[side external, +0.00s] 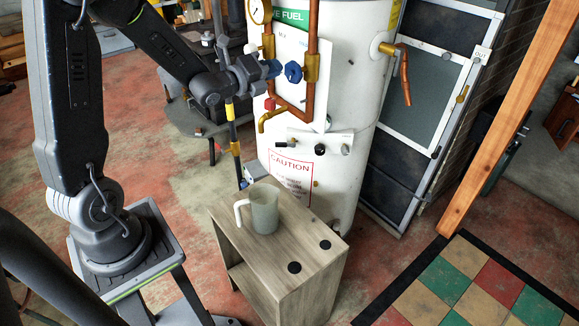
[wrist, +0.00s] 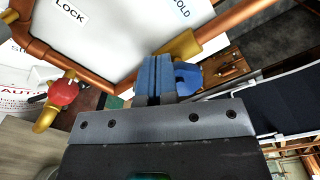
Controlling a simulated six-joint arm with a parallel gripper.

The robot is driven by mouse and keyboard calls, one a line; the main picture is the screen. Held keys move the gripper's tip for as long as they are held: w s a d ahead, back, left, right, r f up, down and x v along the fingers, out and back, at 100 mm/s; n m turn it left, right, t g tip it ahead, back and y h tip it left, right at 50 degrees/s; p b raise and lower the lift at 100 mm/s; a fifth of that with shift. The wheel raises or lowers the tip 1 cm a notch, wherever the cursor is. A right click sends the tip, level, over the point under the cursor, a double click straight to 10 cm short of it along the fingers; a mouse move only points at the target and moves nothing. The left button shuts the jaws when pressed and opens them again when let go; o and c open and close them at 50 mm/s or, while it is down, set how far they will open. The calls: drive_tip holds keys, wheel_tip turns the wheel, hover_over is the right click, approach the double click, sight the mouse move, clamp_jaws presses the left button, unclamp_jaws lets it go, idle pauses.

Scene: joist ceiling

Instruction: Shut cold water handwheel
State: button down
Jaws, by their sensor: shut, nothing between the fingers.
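The blue handwheel (side external: 293,72) sits at a brass valve on the right copper pipe, in front of the white tank. It also shows in the wrist view (wrist: 188,77), below a label reading "COLD" and partly hidden behind my fingers. My gripper (side external: 272,68) has blue fingertips, which are closed together with nothing between them. In the wrist view the fingertips (wrist: 156,72) overlap the handwheel's left part. In the side view they are just left of the wheel; whether they touch it I cannot tell.
A red knob (side external: 270,104) is on the brass tap below left, also in the wrist view (wrist: 63,92). Copper pipes (side external: 312,40) and a gauge (side external: 259,11) crowd the area. A pitcher (side external: 264,212) stands on a wooden cabinet (side external: 300,232) below.

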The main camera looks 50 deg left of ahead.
drive_tip(key=shift+w+d+r, duration=0.2)
drive_tip(key=shift+w+r, duration=0.25)
drive_tip(key=shift+d+r, duration=0.4)
drive_tip(key=shift+r, duration=0.25)
drive_tip(key=shift+d+r, duration=0.35)
drive_tip(key=shift+r, duration=0.3)
drive_tip(key=shift+d+r, duration=0.1)
drive_tip(key=s, duration=0.6)
drive_tip(key=shift+a, duration=0.35)
